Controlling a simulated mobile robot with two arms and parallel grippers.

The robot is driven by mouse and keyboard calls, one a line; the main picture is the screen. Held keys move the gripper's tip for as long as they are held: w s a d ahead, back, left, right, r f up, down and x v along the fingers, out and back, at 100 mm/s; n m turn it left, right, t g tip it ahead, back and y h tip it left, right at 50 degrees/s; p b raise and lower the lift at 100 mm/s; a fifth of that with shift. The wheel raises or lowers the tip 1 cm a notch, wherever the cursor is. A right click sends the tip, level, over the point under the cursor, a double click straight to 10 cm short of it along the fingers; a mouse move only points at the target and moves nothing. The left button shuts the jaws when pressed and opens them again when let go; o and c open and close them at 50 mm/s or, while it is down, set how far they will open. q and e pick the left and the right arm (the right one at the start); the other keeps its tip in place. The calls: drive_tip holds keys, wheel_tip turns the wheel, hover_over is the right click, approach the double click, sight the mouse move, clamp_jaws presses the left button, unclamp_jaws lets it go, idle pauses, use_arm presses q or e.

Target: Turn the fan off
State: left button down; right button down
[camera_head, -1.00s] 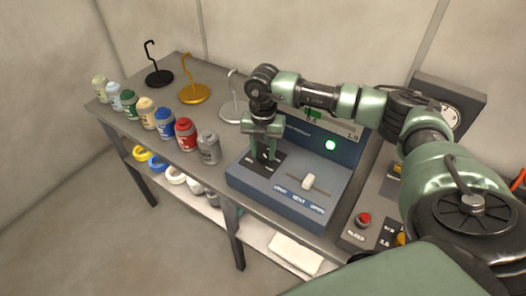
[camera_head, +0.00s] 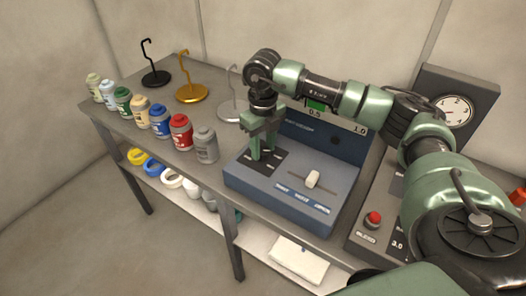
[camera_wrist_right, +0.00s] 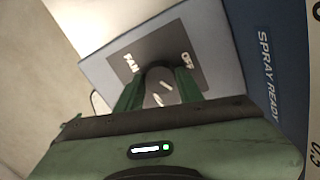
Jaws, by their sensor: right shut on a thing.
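The blue control box (camera_head: 260,192) stands on the grey bench. Its dark switch plate (camera_wrist_right: 150,47) reads FAN and OFF in the right wrist view. The plate also shows in the head view (camera_head: 279,157). My right gripper (camera_head: 262,155) reaches down to the plate, and its green fingers (camera_wrist_right: 158,90) are shut on the dark fan knob (camera_wrist_right: 158,76). The knob is partly hidden by the gripper. The round lamp (camera_head: 335,140) on the box's upright panel is dark. My left gripper is in neither view.
A white slider (camera_head: 313,179) sits on the box, right of the plate. Several paint jars (camera_head: 159,122) line the bench's front edge. Hooked stands, including a gold one (camera_head: 191,94), are behind them. A red button (camera_head: 374,217) and a gauge (camera_head: 453,111) are at right.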

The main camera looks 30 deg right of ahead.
sight(263, 150)
drive_tip(key=n+b, duration=0.3)
drive_tip(key=n, duration=0.3)
drive_tip(key=n+b, duration=0.1)
drive_tip(key=n, duration=0.2)
drive_tip(key=shift+n+b, duration=0.3)
drive_tip(key=shift+n, duration=0.1)
drive_tip(key=shift+r+n+b, duration=0.1)
drive_tip(key=shift+n+b, duration=0.3)
drive_tip(key=shift+n, duration=0.9)
drive_tip(key=c, duration=0.9)
unclamp_jaws()
wheel_tip(263, 150, up, 8)
drive_tip(key=shift+f+b, duration=0.1)
drive_tip(key=shift+b, duration=0.4)
